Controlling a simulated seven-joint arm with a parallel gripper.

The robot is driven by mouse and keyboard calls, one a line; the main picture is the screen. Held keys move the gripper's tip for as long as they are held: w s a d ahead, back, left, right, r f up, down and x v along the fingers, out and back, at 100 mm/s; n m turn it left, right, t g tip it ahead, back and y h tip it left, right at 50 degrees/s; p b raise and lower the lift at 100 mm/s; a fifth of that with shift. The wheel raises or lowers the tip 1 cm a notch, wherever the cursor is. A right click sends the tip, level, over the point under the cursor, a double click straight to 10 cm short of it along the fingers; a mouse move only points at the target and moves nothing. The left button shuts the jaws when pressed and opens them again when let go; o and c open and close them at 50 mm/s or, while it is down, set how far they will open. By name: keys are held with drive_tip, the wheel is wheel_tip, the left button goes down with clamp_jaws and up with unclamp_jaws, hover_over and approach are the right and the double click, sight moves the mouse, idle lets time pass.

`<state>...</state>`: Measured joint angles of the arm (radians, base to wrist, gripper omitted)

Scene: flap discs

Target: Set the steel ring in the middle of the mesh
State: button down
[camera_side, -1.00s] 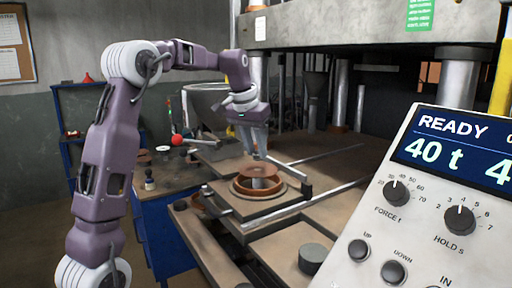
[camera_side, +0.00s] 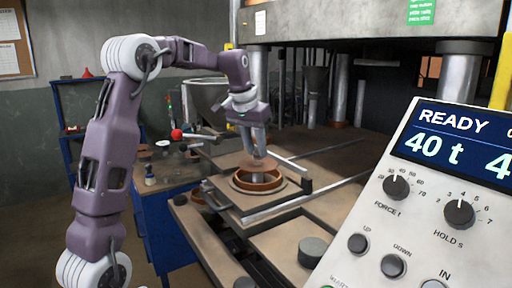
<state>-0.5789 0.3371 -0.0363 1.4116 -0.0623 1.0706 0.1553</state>
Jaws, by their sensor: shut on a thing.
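My gripper (camera_side: 259,155) points down over a round brown mould (camera_side: 246,184) on a square plate. Its fingers are close together. Just under the fingertips a thin brownish disc (camera_side: 258,164) shows above the mould's far rim, and the fingers seem shut on it. I cannot make out its surface or tell whether it is the mesh. The steel ring cannot be told apart at this size, and the mould's floor is mostly hidden.
The press head (camera_side: 370,22) hangs above, with steel columns (camera_side: 456,72) behind. A rail (camera_side: 268,211) runs before the plate. A red-knobbed lever (camera_side: 177,134) stands left. A dark cylinder (camera_side: 312,251) is at front, and the control panel (camera_side: 440,200) fills the right.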

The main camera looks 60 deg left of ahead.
drive_tip(key=shift+f, duration=0.6)
idle(0.7)
idle(0.4)
drive_tip(key=c, duration=1.1)
unclamp_jaws()
drive_tip(key=a+v, duration=0.1)
drive_tip(key=v, duration=0.6)
drive_tip(key=s+d+r+m, duration=0.1)
drive_tip(key=s+d, duration=0.4)
drive_tip(key=d, duration=0.5)
drive_tip(key=s+d+f+m, duration=0.1)
drive_tip(key=s+d+f, duration=0.2)
drive_tip(key=s, duration=0.3)
drive_tip(key=s+d+f+m+t, duration=0.1)
drive_tip(key=s+d+f, duration=0.2)
drive_tip(key=s+d, duration=0.3)
drive_tip(key=s+d+f+m+t+h, duration=0.1)
drive_tip(key=s+d+f, duration=0.2)
drive_tip(key=s, duration=0.5)
drive_tip(key=shift+s+d+f+m, duration=0.1)
drive_tip(key=shift+d+f+m, duration=0.1)
drive_tip(key=shift+d, duration=0.2)
drive_tip(key=shift+s+d+f+m, duration=0.1)
drive_tip(key=shift+d+f+m, duration=0.1)
drive_tip(key=shift+d, duration=0.25)
drive_tip(key=shift+w, duration=0.1)
